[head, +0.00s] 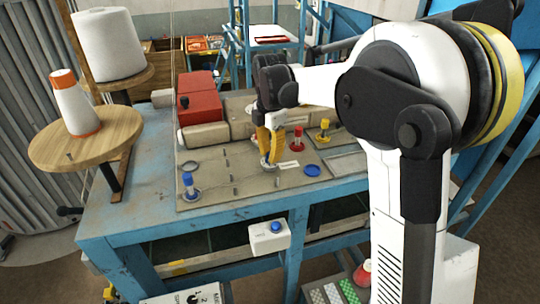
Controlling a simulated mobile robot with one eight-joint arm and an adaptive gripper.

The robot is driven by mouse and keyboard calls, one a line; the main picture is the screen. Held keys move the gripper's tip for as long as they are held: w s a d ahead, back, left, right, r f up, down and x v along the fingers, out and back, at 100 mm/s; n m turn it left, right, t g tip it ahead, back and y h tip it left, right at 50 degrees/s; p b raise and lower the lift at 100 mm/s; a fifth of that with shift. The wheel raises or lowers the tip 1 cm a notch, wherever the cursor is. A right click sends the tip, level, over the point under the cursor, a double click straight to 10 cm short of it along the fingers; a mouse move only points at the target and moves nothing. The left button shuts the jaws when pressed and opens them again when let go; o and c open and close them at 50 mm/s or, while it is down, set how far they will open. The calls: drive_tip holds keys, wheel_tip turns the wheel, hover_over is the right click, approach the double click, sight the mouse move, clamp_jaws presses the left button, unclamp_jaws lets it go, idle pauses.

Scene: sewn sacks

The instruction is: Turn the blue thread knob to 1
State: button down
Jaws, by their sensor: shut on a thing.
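My gripper (270,160) reaches down over the grey plate on the blue bench, its yellow fingers closed together. The fingers hide what they hold, so I cannot tell which part it is. A small light label lies just right of the fingertips. A blue knob (188,181) stands upright on the plate's left side, well apart from my gripper. I cannot read any numbers or settings on the plate.
A yellow knob (323,127) stands behind and right of my gripper. Thread cones (75,103) stand left on wooden discs.

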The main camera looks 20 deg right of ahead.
drive_tip(key=m+b, duration=0.2)
drive_tip(key=m, duration=0.2)
drive_tip(key=shift+f, duration=0.15)
drive_tip(key=m+b, duration=0.2)
drive_tip(key=m, duration=0.2)
drive_tip(key=shift+m+b, duration=0.3)
drive_tip(key=m+b, duration=0.1)
drive_tip(key=m, duration=0.3)
drive_tip(key=m+b, duration=0.1)
drive_tip(key=m, duration=0.4)
drive_tip(key=shift+b, duration=0.35)
drive_tip(key=m, duration=0.4)
drive_tip(key=shift+b, duration=0.4)
drive_tip(key=m, duration=0.5)
drive_tip(key=shift+b, duration=0.3)
drive_tip(key=m, duration=0.4)
drive_tip(key=shift+m+b, duration=0.4)
drive_tip(key=shift+m, duration=1.8)
